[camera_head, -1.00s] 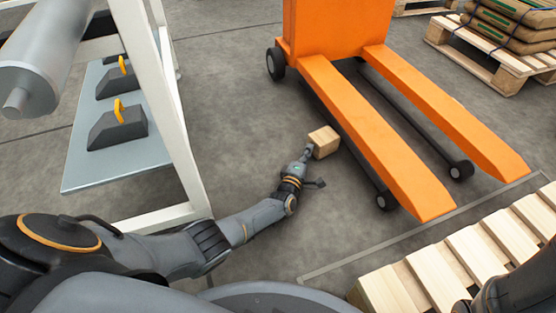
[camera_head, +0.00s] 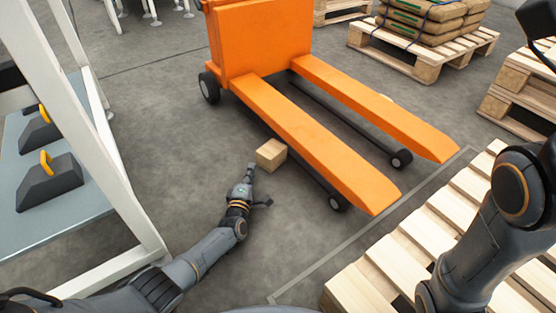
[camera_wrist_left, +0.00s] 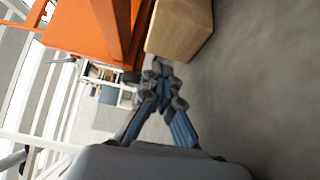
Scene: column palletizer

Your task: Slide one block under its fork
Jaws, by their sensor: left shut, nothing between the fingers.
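A light wooden block (camera_head: 271,155) lies on the floor against or just beside the outer side of the near orange fork (camera_head: 310,140). It is mostly outside the fork; I cannot tell whether its far edge is under it. My left gripper (camera_head: 251,168) is low over the floor, shut and empty, with its fingertips at or very near the block's near side. In the left wrist view the block (camera_wrist_left: 180,28) is just beyond the shut fingertips (camera_wrist_left: 160,68); contact is unclear. The far fork (camera_head: 380,105) runs parallel.
The orange lift body (camera_head: 258,40) stands behind the forks, with wheels at the fork tips. A wooden pallet (camera_head: 440,222) is at the front right, and a white frame (camera_head: 105,150) at the left. Loaded pallets (camera_head: 425,55) stand behind. Open floor surrounds my left gripper.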

